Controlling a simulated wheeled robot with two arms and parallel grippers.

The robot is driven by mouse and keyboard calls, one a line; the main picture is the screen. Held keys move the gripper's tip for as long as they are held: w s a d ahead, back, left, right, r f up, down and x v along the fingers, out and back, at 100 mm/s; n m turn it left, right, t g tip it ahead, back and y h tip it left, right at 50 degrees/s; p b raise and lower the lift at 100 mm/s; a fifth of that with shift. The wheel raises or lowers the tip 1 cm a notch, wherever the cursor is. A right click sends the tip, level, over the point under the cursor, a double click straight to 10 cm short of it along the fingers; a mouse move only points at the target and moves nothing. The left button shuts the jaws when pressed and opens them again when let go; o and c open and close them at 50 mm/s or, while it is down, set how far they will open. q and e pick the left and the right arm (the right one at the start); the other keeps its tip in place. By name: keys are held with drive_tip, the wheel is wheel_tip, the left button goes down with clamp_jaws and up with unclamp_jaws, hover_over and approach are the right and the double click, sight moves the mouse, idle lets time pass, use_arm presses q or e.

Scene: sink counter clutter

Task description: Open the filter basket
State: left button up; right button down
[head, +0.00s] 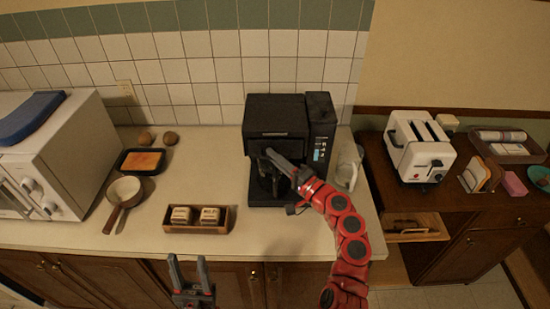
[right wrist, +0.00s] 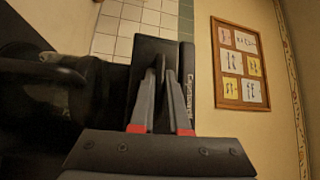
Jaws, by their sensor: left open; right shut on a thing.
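The black coffee maker (head: 318,125) stands on the counter against the tiled wall. Its filter basket (head: 272,143) is the dark front part under the top housing. My right gripper (head: 270,158) reaches in from the right at the machine's front. In the right wrist view the fingers of my right gripper (right wrist: 161,80) are close together on a thin dark part, which looks like the filter basket's front. The fingers partly hide this part, so how far the basket is open cannot be told. My left gripper (head: 191,275) is open and empty, low in front of the counter edge.
A wooden box with two containers (head: 197,219), a pan (head: 124,191) and a dark tray (head: 140,161) lie left of the machine. A white microwave (head: 65,150) stands far left. A clear jug (head: 348,167) is right of the machine. A toaster (head: 418,145) stands on the side cabinet.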

idle(0.8)
drive_tip(key=s+b, duration=0.1)
drive_tip(key=s, duration=1)
drive_tip(key=c, duration=1.2)
unclamp_jaws()
